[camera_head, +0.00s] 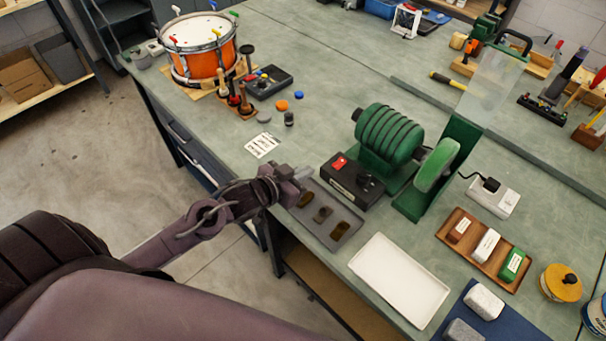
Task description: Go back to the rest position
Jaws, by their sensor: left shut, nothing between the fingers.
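My left arm comes in from the lower left. My left gripper (303,173) is at the front edge of the green bench (330,110), by the far left end of a grey tray (345,229) with several small dark pieces in it. The fingers look closed and hold nothing. I cannot tell whether they touch the tray. My right gripper is out of view.
A green grinding machine (388,138) with a black switch box (352,182) stands just right of the gripper. An empty white tray (399,281) lies nearer. An orange drum (201,62) stands at the far left. Open floor (90,150) lies left of the bench.

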